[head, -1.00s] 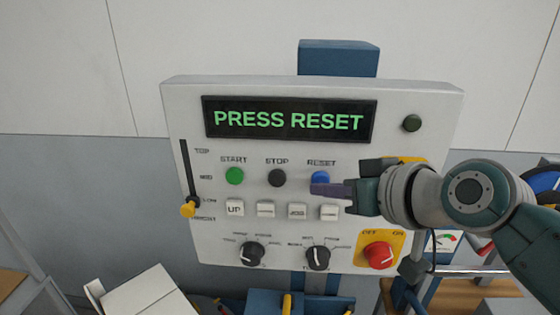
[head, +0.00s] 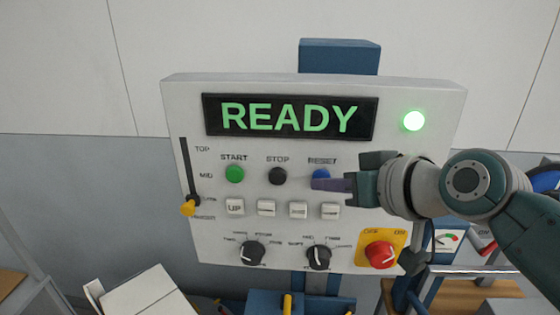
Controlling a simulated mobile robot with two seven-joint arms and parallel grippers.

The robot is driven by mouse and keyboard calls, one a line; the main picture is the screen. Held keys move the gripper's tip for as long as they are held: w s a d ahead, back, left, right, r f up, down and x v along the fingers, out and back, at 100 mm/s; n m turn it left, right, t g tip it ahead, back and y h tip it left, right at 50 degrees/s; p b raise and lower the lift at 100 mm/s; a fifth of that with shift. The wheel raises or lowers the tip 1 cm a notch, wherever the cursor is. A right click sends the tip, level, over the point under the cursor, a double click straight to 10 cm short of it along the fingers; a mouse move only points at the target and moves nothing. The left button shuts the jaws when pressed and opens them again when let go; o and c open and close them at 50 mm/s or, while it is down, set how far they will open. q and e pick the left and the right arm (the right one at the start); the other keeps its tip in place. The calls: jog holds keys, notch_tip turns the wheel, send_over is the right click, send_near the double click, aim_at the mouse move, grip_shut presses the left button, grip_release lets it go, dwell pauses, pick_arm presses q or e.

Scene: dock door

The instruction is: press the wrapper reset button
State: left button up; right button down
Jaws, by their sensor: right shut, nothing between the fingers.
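The blue reset button (head: 321,175) sits under the RESET label on the light grey control panel (head: 300,238). My right gripper (head: 318,184) is shut and empty, coming in from the right. Its fingertips are at the lower edge of the button and overlap it in the picture; I cannot tell whether they touch it. The panel display (head: 290,117) reads READY in green. The round lamp (head: 413,121) at the panel's upper right glows green. My left gripper is not in view.
Left of reset are the green start button (head: 234,174) and the dark stop button (head: 278,176). White keys, two black knobs (head: 318,257) and a red emergency knob (head: 380,254) lie below. A yellow-tipped lever (head: 189,208) is at the left. A white box (head: 140,295) stands lower left.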

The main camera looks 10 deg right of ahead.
jog(key=shift+s+a+p, duration=0.2)
jog(key=shift+s+p, duration=0.5)
jog(key=shift+s, duration=0.2)
jog(key=shift+s+a+p, duration=0.25)
jog(key=shift+s+p, duration=0.25)
jog(key=shift+s, duration=0.3)
jog(key=shift+s+a+p, duration=0.2)
jog(key=shift+s+p, duration=0.35)
jog(key=shift+s, duration=0.25)
jog(key=shift+s+a+p, duration=0.25)
jog(key=shift+s+p, duration=0.25)
jog(key=shift+s, duration=0.3)
